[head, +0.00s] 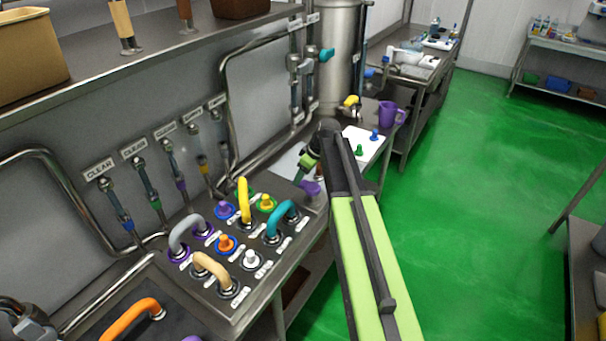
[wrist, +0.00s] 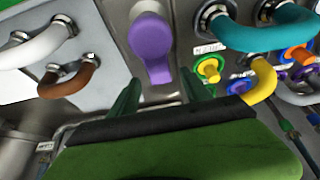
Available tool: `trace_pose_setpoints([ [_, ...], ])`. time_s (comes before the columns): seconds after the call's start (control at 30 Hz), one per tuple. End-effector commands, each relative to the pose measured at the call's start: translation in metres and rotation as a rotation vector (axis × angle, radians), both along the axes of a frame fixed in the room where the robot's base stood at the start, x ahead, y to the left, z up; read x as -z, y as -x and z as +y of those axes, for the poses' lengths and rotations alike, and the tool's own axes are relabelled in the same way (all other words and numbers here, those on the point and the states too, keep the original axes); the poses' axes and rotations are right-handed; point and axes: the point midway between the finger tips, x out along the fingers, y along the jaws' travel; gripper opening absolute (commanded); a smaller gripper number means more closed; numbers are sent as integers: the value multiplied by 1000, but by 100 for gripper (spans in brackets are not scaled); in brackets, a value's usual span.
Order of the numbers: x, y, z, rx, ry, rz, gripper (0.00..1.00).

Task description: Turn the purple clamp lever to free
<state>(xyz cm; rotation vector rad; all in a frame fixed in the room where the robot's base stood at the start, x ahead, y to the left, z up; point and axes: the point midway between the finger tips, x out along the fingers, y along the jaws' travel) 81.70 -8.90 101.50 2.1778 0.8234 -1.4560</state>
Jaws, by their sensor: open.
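The purple clamp lever (wrist: 151,45) is in the upper middle of the wrist view, a rounded head with a narrower handle pointing down toward my gripper. In the head view a purple piece (head: 310,188), which looks like the lever, shows at the right end of the steel panel. My gripper (wrist: 160,85) is open, with one green finger on each side of the lever's lower end and gaps showing. Nothing is held. In the head view my gripper (head: 307,165) is above the purple piece, partly hidden by my arm.
A panel of colored hoses and plugs, including a yellow hose (head: 244,200) and a teal hose (head: 281,219), lies left of my gripper. In the wrist view a brown hose (wrist: 72,80) is at left. A purple jug (head: 388,113) stands behind. Green floor at right is clear.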

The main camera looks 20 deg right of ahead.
Motion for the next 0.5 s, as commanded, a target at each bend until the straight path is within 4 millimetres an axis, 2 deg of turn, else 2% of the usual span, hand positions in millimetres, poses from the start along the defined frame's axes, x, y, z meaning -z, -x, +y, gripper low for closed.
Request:
trace_pose_setpoints([
  [0.03,-20,4,-3,1,0,0,56],
  [0.5,-122,36,-30,0,1,1,56],
])
